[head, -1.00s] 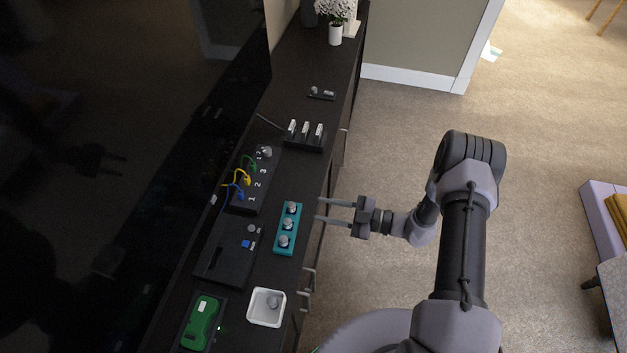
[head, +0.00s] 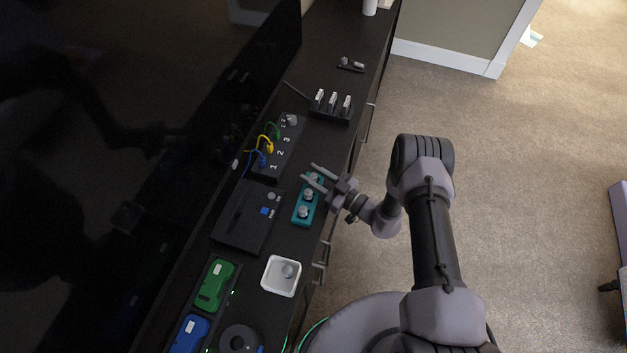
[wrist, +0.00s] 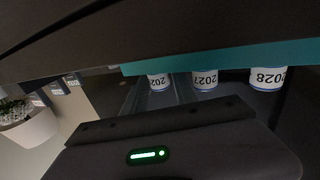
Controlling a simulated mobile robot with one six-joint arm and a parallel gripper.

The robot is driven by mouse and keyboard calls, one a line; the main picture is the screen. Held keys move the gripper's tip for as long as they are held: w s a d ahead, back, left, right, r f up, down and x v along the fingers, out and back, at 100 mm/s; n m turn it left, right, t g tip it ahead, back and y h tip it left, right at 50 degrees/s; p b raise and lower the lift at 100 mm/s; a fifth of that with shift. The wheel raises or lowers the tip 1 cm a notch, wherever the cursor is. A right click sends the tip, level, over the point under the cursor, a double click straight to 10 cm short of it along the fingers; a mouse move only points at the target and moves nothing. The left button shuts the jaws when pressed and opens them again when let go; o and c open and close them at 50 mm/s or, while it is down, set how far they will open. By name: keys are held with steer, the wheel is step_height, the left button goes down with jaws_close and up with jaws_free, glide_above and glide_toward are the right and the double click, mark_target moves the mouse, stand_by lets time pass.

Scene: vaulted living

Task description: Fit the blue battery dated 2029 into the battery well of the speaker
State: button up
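A blue battery (head: 190,335) with a white label lies in a dark dock at the lower left of the head view, partly cut off by the frame edge. Its date is too small to read. A black device with a round disc (head: 238,340) stands beside it; I cannot tell whether it is the speaker, and I see no clear battery well. My gripper (head: 310,171) is open and empty. Its fingers are at the far end of a teal rack (head: 304,214) with several silver-topped pieces. The rack also shows in the wrist view (wrist: 205,62), with labels reading 2028 and similar numbers.
A green battery (head: 215,285) lies behind the blue one. A white tray (head: 270,277) holds a small round piece. A dark panel (head: 238,215) with a blue square, a numbered cable box (head: 280,155) and a black stand (head: 330,112) crowd the narrow cabinet top.

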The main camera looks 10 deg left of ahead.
steer(key=x, duration=0.3)
steer(key=shift+s, duration=0.1)
jaws_close()
steer(key=shift+r, duration=0.1)
